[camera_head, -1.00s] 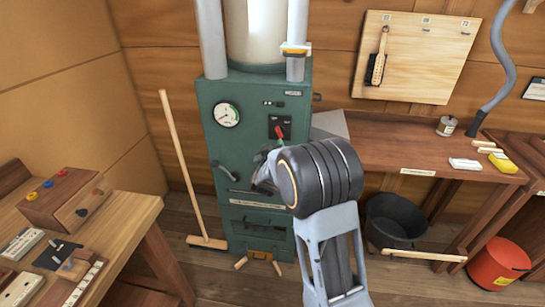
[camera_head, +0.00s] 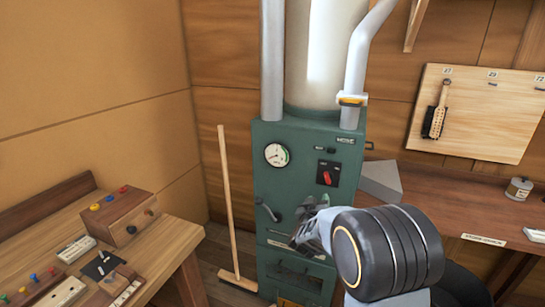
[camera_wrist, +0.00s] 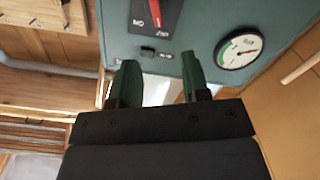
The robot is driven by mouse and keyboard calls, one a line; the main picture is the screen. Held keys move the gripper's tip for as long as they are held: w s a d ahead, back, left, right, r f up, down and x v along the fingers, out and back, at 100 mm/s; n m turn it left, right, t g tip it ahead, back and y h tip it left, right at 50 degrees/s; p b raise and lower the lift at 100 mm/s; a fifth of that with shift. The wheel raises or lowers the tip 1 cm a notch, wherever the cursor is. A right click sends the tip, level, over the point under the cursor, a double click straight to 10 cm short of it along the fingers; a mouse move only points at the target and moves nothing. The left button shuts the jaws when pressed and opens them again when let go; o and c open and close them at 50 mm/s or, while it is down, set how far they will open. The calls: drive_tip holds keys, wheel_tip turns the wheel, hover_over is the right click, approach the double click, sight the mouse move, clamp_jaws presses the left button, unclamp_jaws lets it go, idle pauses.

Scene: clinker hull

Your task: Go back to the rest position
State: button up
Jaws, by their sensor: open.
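My gripper (camera_head: 310,222) is in front of the green cabinet (camera_head: 264,200), below its red switch in the head view. In the wrist view my gripper (camera_wrist: 158,76) has its two fingers apart, with nothing between them. The red switch (camera_head: 327,178) sits on a black plate on the cabinet's front. It also shows in the wrist view (camera_wrist: 154,10), beyond the fingertips. The round dial gauge (camera_head: 276,155) is to its left in the head view and shows in the wrist view (camera_wrist: 239,47). My wrist hides part of the cabinet's lower right.
A broom (camera_head: 228,200) leans beside the cabinet. A workbench (camera_head: 165,238) with a wooden button box (camera_head: 120,214) stands at the left. A bench (camera_head: 450,205) runs along the right, under a pegboard (camera_head: 485,110) with a hanging brush (camera_head: 435,122). Pipes rise above the cabinet.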

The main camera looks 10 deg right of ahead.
drive_tip(key=s+a+f+g+y, duration=0.7)
drive_tip(key=a+f+y, duration=0.1)
drive_tip(key=f+y, duration=0.1)
drive_tip(key=s+r+g+p, duration=0.1)
drive_tip(key=s+r, duration=0.3)
drive_tip(key=s, duration=0.6)
drive_tip(key=s+r+n+g, duration=0.1)
drive_tip(key=s+r+g, duration=0.3)
drive_tip(key=s, duration=0.7)
drive_tip(key=shift+d+r+p, duration=0.35)
drive_tip(key=shift+r+p, duration=0.05)
drive_tip(key=shift+r, duration=0.35)
drive_tip(key=shift+s, duration=0.15)
drive_tip(key=shift+c, duration=0.3)
